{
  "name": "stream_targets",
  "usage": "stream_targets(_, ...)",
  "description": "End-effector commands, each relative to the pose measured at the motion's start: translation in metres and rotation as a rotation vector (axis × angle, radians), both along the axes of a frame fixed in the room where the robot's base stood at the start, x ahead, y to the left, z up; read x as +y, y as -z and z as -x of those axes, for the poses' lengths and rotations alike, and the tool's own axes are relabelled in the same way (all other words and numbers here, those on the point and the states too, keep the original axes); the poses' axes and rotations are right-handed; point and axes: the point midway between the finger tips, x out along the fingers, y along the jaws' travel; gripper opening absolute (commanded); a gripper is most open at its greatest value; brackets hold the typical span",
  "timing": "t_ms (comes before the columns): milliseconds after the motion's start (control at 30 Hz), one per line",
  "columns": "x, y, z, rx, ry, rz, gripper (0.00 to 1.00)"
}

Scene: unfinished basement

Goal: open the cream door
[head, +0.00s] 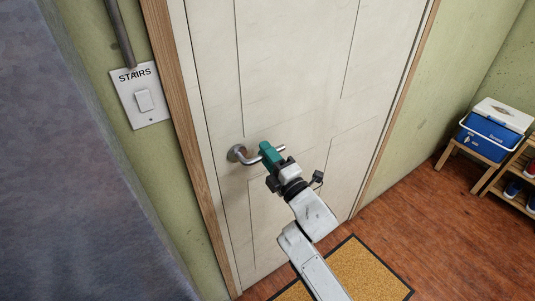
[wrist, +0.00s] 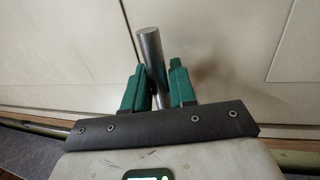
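The cream door (head: 290,75) stands in its wooden frame in the head view and looks closed. Its metal lever handle (head: 237,154) is on the left side of the door, the lever pointing right. The fingers partly hide the lever.
A switch plate marked STAIRS (head: 142,98) is on the green wall left of the frame. A tan doormat (head: 365,272) lies on the wooden floor before the door. At the right, a blue cooler (head: 488,137) stands on a wooden stand beside a shoe rack (head: 517,185).

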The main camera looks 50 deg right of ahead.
Motion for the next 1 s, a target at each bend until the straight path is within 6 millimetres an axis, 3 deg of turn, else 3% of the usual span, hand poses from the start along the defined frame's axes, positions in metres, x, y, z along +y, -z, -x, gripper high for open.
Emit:
stream_targets(267,0.0,0.0,0.0,0.001,0.0,0.0,0.0)
stream_targets(767,0.001,0.0,0.004,0.002,-0.005,0.0,0.0)
stream_targets(1000,0.006,-0.001,0.035,0.008,-0.051,0.001,0.0)
